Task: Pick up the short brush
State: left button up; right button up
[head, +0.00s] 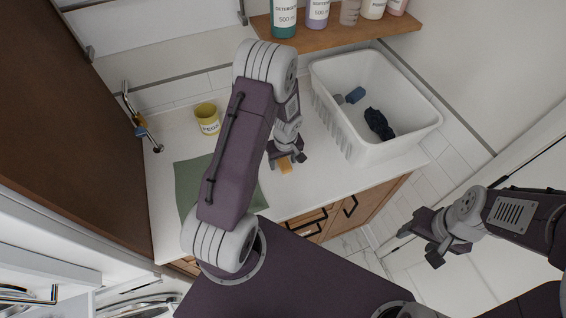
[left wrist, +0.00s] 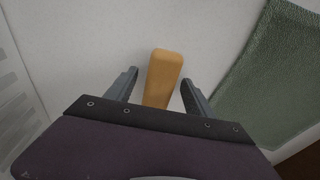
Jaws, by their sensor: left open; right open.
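In the left wrist view, the fingers of my left gripper (left wrist: 159,82) stand one on each side of the handle, with gaps. My right gripper (head: 420,247) is open and empty, off to the right, in front of the counter.
A white basket (head: 345,135) holding dark and blue items stands right of the brush. A green cloth (head: 188,180) lies to the left, with a yellow labelled cup (head: 207,121) behind it. A wooden shelf (head: 335,36) with bottles is at the back.

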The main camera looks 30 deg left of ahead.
aim_at(283, 159)
pick_arm(q)
grip_shut()
jog(key=shift+r, duration=0.1)
jog(key=shift+r+p, duration=0.2)
jog(key=shift+p, duration=0.2)
jog(key=shift+r, duration=0.3)
notch_tip(283, 159, up, 3)
jog(key=shift+w+r, duration=0.15)
jog(key=d+r+b, duration=0.2)
jog(key=d+r, duration=0.5)
jog(key=d, duration=0.4)
jog(key=shift+d+b, duration=0.35)
jog(key=shift+b, duration=0.05)
